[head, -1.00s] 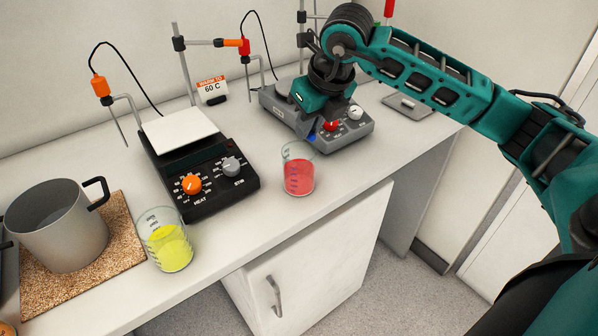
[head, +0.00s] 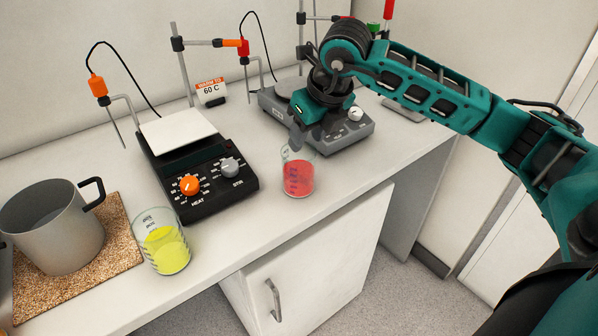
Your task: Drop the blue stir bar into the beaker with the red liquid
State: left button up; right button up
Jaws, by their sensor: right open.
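The beaker with the red liquid (head: 298,178) stands upright on the bench near its front edge. My right gripper (head: 296,142) points down just above the rim of this beaker, and its fingers are open. I cannot make out the blue stir bar for certain. Dark bluish marks show in the red liquid, but I cannot tell whether they are the bar or the beaker's print. My left gripper is not in view.
A beaker with yellow liquid (head: 166,250) and a metal pot (head: 60,235) on a cork mat (head: 119,262) stand at the left. A hotplate (head: 205,180) is left of the red beaker; a grey stirrer (head: 345,139) is behind my gripper.

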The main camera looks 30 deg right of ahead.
jog(key=shift+r, duration=0.1)
jog(key=v, duration=1.2)
jog(key=shift+s+r, duration=0.15)
jog(key=shift+r, duration=0.2)
